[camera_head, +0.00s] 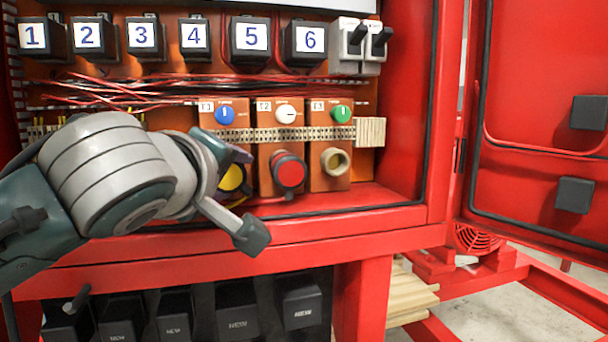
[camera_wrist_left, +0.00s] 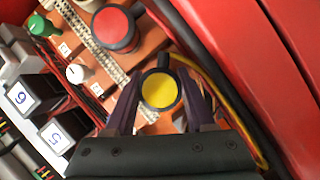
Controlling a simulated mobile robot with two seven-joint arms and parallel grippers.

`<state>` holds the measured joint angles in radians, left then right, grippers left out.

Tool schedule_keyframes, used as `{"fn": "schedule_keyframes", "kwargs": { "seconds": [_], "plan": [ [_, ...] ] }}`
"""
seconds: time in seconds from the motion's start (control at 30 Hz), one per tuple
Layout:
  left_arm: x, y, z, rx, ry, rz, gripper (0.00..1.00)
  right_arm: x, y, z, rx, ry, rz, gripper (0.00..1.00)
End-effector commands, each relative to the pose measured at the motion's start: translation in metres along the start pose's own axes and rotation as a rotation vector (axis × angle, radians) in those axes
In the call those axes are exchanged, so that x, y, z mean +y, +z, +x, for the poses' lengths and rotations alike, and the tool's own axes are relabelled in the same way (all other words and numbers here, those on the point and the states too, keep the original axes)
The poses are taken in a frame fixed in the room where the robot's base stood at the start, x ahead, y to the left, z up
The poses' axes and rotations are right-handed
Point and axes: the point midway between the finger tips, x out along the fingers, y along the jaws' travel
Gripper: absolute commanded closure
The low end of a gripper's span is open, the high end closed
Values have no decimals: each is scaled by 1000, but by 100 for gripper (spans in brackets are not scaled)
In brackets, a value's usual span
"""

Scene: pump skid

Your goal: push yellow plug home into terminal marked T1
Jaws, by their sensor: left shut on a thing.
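The yellow plug (camera_head: 232,178) is at the lower part of the orange module marked T1 (camera_head: 207,106), below the blue knob (camera_head: 225,115). My left gripper (camera_head: 239,162) reaches it from the left and partly covers it. In the left wrist view, the round yellow face of the plug (camera_wrist_left: 159,91) sits between the two dark fingers of my left gripper (camera_wrist_left: 160,84), which are shut on its sides. The T1 socket is hidden behind the plug and hand. I cannot tell how deep the plug sits. My right gripper is not in view.
A red plug (camera_head: 288,170) sits in the T2 module beside it. The T3 socket (camera_head: 335,161) is open and empty. Bundled wires (camera_head: 130,92) run above, under numbered black blocks. The red cabinet sill (camera_head: 330,206) lies close below. A yellow cable (camera_wrist_left: 238,120) runs near the hand.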

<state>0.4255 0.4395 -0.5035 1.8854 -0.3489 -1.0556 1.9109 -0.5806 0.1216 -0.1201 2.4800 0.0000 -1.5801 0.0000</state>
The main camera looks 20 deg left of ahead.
Motion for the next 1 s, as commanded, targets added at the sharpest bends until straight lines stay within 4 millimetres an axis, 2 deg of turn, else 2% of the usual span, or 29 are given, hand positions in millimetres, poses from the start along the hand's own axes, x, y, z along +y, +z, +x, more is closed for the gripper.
{"fn": "schedule_keyframes", "kwargs": {
  "seconds": [0.37, 0.4, 0.7, 1.0],
  "plan": [
    [0, -2, 3, 1, 0, -1, 99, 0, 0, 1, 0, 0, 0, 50],
    [0, -2, 3, 1, 0, -1, 43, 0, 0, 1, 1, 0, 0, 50],
    [0, -2, 3, 0, 0, -1, 10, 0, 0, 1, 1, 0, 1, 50],
    [0, -1, 1, -1, 0, -1, 10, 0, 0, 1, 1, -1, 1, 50]
  ]
}}
